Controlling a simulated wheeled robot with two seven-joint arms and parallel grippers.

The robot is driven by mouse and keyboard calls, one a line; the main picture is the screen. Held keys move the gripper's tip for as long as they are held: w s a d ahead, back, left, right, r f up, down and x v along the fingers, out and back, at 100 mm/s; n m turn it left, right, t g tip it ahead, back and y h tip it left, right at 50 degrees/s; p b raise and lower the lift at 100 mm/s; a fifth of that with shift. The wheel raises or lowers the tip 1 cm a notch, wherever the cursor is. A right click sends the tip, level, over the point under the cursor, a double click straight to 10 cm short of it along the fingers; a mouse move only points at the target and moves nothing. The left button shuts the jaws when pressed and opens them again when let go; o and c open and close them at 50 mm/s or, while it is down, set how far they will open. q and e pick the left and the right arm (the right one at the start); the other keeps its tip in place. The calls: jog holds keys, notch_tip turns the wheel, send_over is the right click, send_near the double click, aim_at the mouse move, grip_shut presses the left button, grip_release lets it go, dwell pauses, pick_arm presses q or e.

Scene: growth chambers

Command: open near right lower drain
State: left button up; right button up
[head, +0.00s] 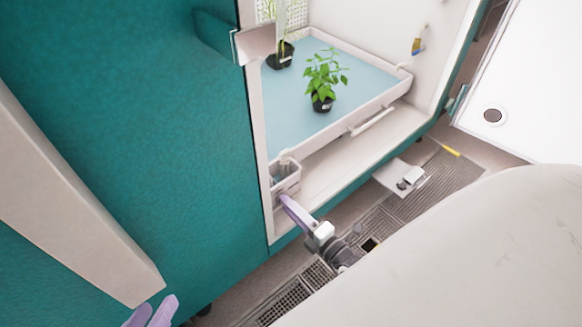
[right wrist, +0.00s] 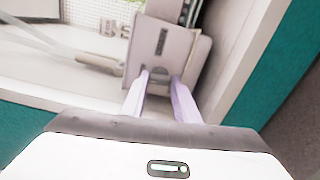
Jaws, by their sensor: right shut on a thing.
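My right gripper (head: 286,199) reaches into the open chamber at its lower left corner. Its lilac fingers meet a light grey box (head: 287,178) there, and the right wrist view shows them (right wrist: 161,76) on either side of a small part low on the box's front face (right wrist: 162,45). The gripper is shut on that part; the fingers partly hide it. I cannot make out a part plainly marked as the drain.
A blue-floored tray (head: 290,112) holds two potted plants, the nearer one (head: 323,101) leafy. The teal chamber wall (head: 150,110) stands left of the opening. Floor grating (head: 285,303) runs below its sill. A small white plate (head: 392,178) lies on the floor outside.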

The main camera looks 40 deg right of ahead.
jog(key=shift+m, duration=0.6)
jog(key=o, duration=1.1)
jog(key=shift+c, duration=0.2)
pick_arm(q)
jog(key=shift+a+f+y+p, duration=0.4)
jog(key=shift+f+p, duration=0.2)
jog(key=shift+p, duration=0.1)
pick_arm(e)
jog(key=s, duration=1)
jog(key=shift+s+d, duration=0.15)
jog(key=shift+d, duration=0.25)
pick_arm(q)
jog(key=shift+d+r, duration=0.1)
